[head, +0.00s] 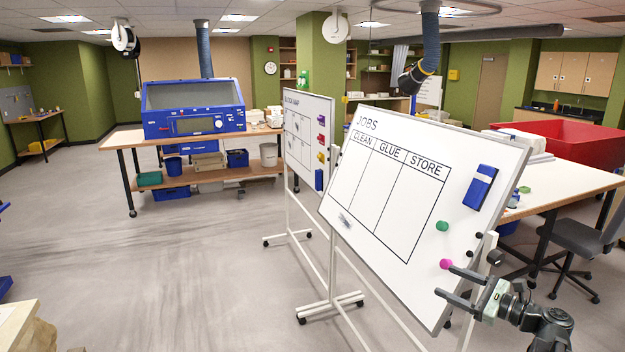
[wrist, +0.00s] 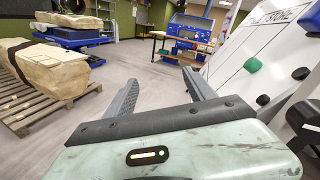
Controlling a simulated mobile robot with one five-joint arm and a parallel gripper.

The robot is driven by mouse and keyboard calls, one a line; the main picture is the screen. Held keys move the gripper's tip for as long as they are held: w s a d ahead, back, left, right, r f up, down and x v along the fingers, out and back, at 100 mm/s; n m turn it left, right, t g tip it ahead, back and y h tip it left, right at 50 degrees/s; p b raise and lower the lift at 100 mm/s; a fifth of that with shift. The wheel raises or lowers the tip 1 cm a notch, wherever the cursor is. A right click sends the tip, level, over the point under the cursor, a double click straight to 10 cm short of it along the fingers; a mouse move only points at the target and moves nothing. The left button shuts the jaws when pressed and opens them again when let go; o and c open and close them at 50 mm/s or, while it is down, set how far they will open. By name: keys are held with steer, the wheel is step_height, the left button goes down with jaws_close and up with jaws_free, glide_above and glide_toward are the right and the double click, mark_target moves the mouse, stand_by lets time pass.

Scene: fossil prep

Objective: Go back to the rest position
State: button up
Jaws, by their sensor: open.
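My gripper (head: 445,281) is at the lower right of the head view, in front of the lower right part of the JOBS whiteboard (head: 352,207). Its two fingers are apart with nothing between them. In the wrist view my gripper (wrist: 160,80) points across open floor, toward the blue cabinet on a bench. The whiteboard stands close on the right there, with a green magnet (wrist: 252,65) on it. In the head view, a pink magnet (head: 446,264) shows near the fingertips; I cannot tell whether they touch the board.
A second whiteboard (head: 309,135) stands behind the first on a wheeled frame. A blue cabinet (head: 194,108) sits on a bench at the back. In the wrist view, a strapped pale block (wrist: 48,70) lies on a wooden pallet (wrist: 50,110) at left. The floor (head: 150,260) at left is mostly clear.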

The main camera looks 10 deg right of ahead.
steer(key=w+a+f+n+g+y, duration=0.1)
steer(key=w+a+f+n+g, duration=0.1)
steer(key=a, duration=0.5)
steer(key=w+a+f+n+g, duration=0.1)
steer(key=a+f+n+g, duration=0.1)
steer(key=a, duration=0.6)
steer(key=w+a+f+n+g+y, duration=0.1)
steer(key=w+a+f+g, duration=0.15)
steer(key=a, duration=0.45)
steer(key=s+a+f+n+g+h, duration=0.4)
steer(key=a+f+n, duration=0.45)
steer(key=a, duration=0.65)
steer(key=s+a+f+n+g+h, duration=0.2)
steer(key=s+f+n+g+h, duration=0.1)
steer(key=s+f+n, duration=0.15)
steer(key=s+d+f+n+h, duration=0.2)
steer(key=d+n+h, duration=0.3)
steer(key=d, duration=0.5)
steer(key=shift+f+n+g, duration=0.35)
steer(key=shift+f+n, duration=0.25)
steer(key=shift+n, duration=0.1)
